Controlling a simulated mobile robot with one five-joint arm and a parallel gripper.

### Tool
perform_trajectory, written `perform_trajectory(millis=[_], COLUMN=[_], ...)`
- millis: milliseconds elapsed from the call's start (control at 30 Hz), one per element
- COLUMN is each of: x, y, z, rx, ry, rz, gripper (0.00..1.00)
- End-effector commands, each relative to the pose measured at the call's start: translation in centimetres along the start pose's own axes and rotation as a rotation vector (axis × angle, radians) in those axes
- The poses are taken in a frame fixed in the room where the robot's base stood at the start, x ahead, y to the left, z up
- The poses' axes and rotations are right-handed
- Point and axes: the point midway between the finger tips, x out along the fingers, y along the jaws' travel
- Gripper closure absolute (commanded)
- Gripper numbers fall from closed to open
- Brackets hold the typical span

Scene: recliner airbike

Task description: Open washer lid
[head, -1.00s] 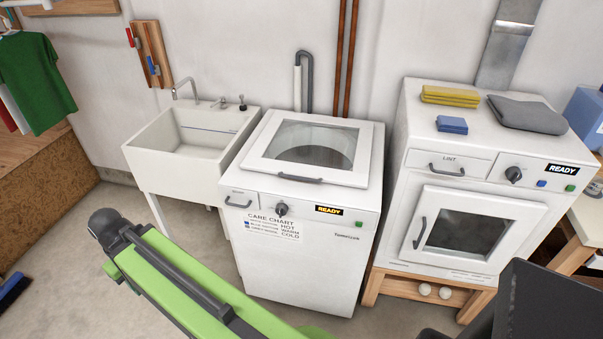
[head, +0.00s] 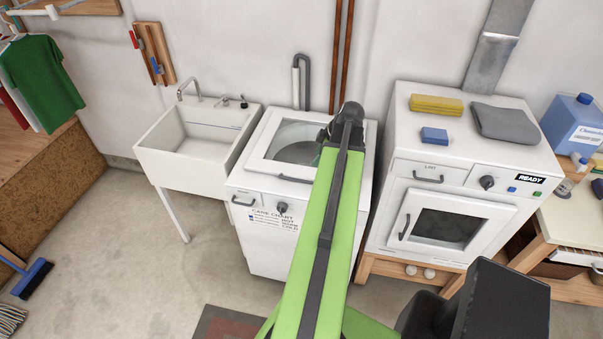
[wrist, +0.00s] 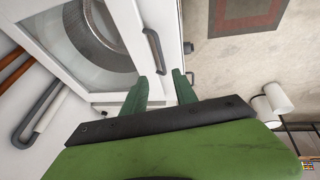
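The white top-loading washer (head: 262,240) stands between the sink and the dryer. Its lid (head: 262,140) lies shut on top, with a round window and a dark grey handle (head: 293,179) along the front edge. My arm covers the right part of the washer and hides most of my gripper in the head view. In the wrist view, my gripper (wrist: 159,77) is open and empty, with its two green fingers apart. The lid handle (wrist: 154,50) is just beyond the fingertips, roughly in line with the gap between them. I cannot see any contact.
A white sink (head: 195,160) stands left of the washer. A white dryer (head: 450,155) with folded cloths on top stands at the right. Pipes run up the wall behind the washer. A mat (head: 225,325) lies on the open floor in front.

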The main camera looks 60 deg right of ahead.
Motion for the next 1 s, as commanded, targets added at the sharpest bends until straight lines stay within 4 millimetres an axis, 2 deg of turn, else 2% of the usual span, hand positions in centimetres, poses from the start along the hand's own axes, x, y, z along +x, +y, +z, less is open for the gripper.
perform_trajectory(millis=[167, 700, 833, 1000], x=[2.0, 14.3, 16.3, 17.6], y=[-0.1, -0.2, -0.2, -0.1], z=[0.1, 0.2, 0.1, -0.1], rx=[-0.001, -0.001, -0.001, 0.000], ry=[0.000, -0.001, -0.001, -0.001], rz=[-0.001, -0.003, -0.002, -0.002], gripper=[0.66, 0.66, 0.66, 0.66])
